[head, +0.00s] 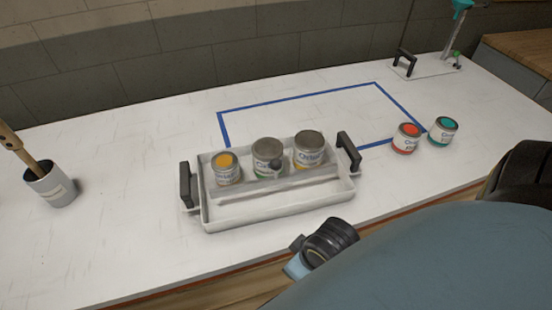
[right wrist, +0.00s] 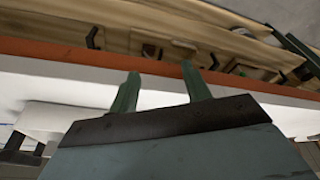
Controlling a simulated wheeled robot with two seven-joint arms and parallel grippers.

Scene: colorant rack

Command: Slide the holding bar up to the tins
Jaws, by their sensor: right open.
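The white tray (head: 280,212) stands on the counter with a black handle at each end. Three tins are in its back part: one with an orange top (head: 227,168), a grey-topped one in the middle (head: 267,157) and a grey-topped one at the right (head: 309,150). The light holding bar (head: 300,182) runs across the tray in front of the tins; any small gap to them is hard to judge. My right gripper (right wrist: 162,85) is open and empty in the right wrist view, near the counter's front edge, away from the bar. My left gripper is out of view.
A blue tape outline (head: 300,95) lies behind the tray. A red-topped tin (head: 406,139) and a teal-topped tin (head: 442,131) stand to its right. A cup with a brush (head: 50,185) is at the left. The counter between cup and tray is clear.

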